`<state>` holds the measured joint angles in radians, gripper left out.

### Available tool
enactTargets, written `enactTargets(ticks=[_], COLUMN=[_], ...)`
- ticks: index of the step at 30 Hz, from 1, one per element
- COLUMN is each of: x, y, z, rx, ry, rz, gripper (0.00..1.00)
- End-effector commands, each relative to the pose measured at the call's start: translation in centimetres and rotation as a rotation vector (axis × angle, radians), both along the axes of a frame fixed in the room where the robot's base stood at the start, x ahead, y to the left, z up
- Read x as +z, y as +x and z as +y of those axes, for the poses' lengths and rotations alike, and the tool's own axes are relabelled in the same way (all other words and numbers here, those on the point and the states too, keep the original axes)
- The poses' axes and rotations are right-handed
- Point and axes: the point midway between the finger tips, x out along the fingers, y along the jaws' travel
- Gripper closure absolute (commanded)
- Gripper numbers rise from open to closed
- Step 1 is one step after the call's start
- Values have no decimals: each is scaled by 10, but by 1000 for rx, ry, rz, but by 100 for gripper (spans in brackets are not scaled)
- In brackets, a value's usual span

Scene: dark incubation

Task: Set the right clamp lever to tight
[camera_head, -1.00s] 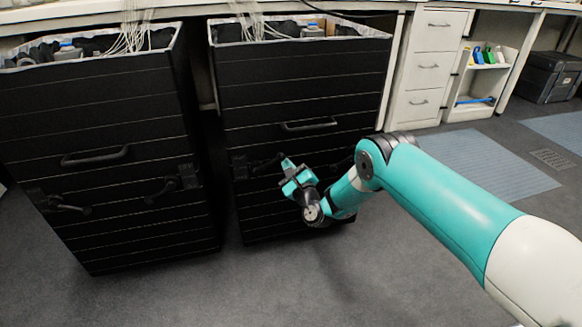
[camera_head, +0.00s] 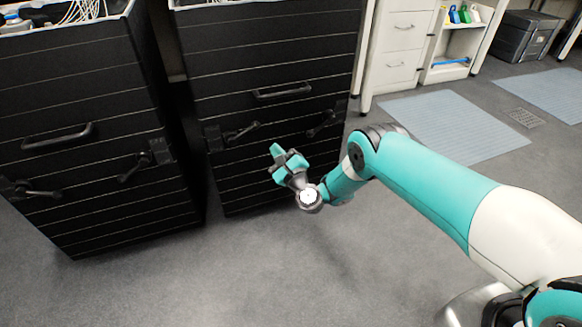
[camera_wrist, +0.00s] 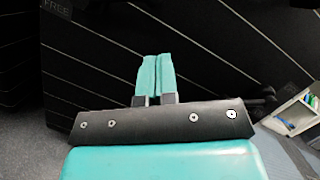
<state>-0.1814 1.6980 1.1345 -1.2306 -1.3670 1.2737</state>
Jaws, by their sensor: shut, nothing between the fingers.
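The right black cabinet (camera_head: 270,60) has two dark clamp levers on its front. Its right lever (camera_head: 322,124) sits near the right edge and slants up to the right. Its left lever (camera_head: 240,132) is near the left edge. My gripper (camera_head: 277,155) is apart from both, in front of and below the cabinet's handle, between the levers in the picture. In the wrist view its two teal fingers (camera_wrist: 155,60) are together with nothing between them. A dark lever-like shape (camera_wrist: 262,97) shows at the right there, partly hidden behind the gripper body.
A left black cabinet (camera_head: 70,90) has a handle and two levers (camera_head: 137,168) (camera_head: 40,193) of its own. White drawers (camera_head: 403,45) and a shelf stand behind at the right. Grey floor (camera_head: 250,270) in front is clear.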

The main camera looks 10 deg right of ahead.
Motion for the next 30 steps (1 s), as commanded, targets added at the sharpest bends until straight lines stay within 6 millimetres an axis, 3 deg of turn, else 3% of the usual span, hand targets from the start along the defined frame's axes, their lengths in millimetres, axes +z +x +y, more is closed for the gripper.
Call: enactTargets(ticks=[5,18,30], x=[-2,-12,-18], y=[-24,-57,-66], z=[-10,-22,-25], rx=[-1,0,1], ry=[1,-1,0], rz=[6,3,1], gripper=[100,100,100])
